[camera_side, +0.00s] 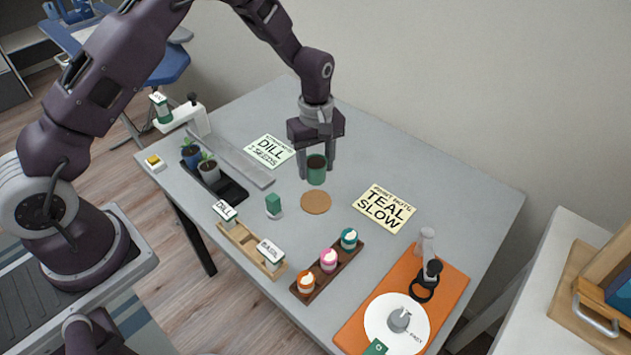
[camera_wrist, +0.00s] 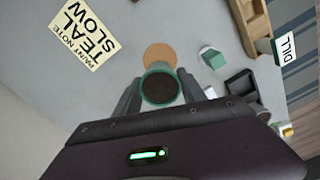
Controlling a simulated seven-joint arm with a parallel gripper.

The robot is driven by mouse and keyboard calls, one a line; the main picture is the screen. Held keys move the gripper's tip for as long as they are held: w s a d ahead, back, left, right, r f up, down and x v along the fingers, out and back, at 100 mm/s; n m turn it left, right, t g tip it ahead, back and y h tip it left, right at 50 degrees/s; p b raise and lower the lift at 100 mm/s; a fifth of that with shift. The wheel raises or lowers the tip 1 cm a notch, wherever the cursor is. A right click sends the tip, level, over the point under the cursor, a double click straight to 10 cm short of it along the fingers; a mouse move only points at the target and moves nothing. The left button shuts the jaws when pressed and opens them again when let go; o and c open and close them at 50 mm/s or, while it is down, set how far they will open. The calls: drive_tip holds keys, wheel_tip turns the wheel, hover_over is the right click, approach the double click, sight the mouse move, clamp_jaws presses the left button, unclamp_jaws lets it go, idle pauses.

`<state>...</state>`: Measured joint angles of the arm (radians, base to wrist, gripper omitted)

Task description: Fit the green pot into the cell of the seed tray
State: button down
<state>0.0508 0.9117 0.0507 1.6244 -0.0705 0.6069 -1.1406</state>
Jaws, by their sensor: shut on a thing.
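The green pot (camera_side: 316,170), with dark soil in it, is held between the fingers of my gripper (camera_side: 316,172). The pot looks upright and a little above the grey table, beside a round cork coaster (camera_side: 316,202). In the wrist view the pot (camera_wrist: 160,84) shows from above between the two fingers. The black seed tray (camera_side: 233,190) lies at the left of the table in the side view. Part of the tray (camera_wrist: 240,84) shows in the wrist view.
A grey bar (camera_side: 232,157) lies behind the tray. A small green-topped block (camera_side: 273,205) stands near the coaster. A wooden rack (camera_side: 248,247) with labelled packets and a dark rack (camera_side: 328,268) of paint pots stand in front. Cards lie flat behind.

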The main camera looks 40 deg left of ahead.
drive_tip(key=shift+r, duration=0.9)
drive_tip(key=s+a, duration=1.2)
drive_tip(key=a, duration=0.4)
drive_tip(key=f, duration=0.3)
drive_tip(key=s+f, duration=0.1)
drive_tip(key=f, duration=0.2)
drive_tip(key=a+f, duration=0.1)
drive_tip(key=f, duration=0.2)
drive_tip(key=shift+s+f, duration=0.2)
drive_tip(key=shift+s, duration=0.1)
drive_tip(key=shift+f, duration=0.15)
drive_tip(key=c, duration=0.7)
unclamp_jaws()
drive_tip(key=shift+o, duration=0.2)
